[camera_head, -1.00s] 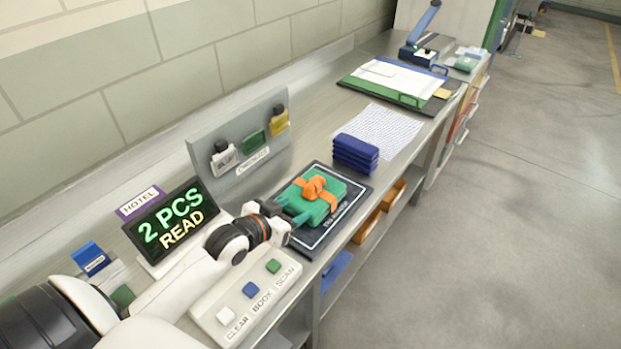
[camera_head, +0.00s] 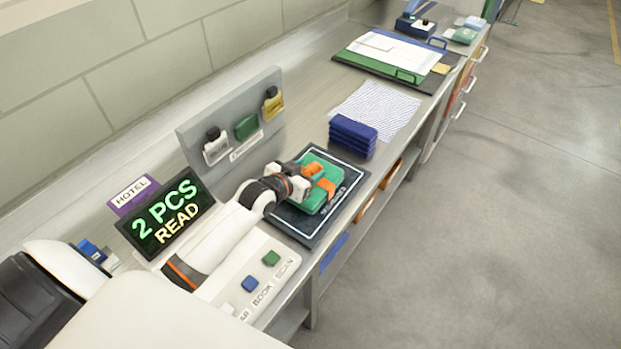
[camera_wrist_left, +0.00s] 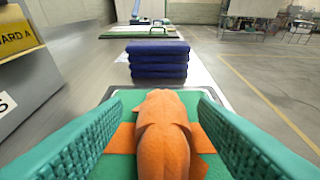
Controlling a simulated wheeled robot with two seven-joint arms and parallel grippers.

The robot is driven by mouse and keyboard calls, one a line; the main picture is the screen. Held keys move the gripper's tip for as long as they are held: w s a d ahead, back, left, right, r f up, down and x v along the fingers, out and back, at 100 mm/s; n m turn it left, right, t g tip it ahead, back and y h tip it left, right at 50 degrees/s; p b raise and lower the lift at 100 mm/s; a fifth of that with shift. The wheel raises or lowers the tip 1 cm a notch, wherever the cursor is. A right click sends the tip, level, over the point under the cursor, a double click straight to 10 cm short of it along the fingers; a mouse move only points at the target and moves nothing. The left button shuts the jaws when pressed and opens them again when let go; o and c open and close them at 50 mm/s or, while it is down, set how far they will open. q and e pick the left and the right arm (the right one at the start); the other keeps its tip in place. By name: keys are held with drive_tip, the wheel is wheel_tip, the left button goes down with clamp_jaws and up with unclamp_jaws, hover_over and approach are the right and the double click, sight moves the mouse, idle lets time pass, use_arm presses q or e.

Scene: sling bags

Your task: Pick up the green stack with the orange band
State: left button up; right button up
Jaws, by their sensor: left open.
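The green stack (camera_head: 333,173) with the orange band (camera_head: 325,187) lies on a dark mat (camera_head: 302,228) with a white border line. My left gripper (camera_head: 309,172) is at the stack, its arm coming in from the left. In the left wrist view, the orange band's raised knot (camera_wrist_left: 162,135) stands between my two green, textured fingers (camera_wrist_left: 163,120), which are open with a gap on each side. The green stack (camera_wrist_left: 115,166) shows beneath the knot. My right gripper is not in view.
A blue stack (camera_head: 353,136) stands just beyond the mat, beside a patterned sheet (camera_head: 380,108). A grey board with hanging tags (camera_head: 235,125) and a lit "2 PCS READ" display (camera_head: 165,215) stand on the wall side. The bench's right edge drops to the floor.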

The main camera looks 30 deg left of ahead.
sight(315, 167)
use_arm(q)
drive_tip(key=shift+x, duration=1.75)
drive_tip(key=shift+d+r, duration=0.1)
drive_tip(key=shift+r, duration=0.05)
clamp_jaws()
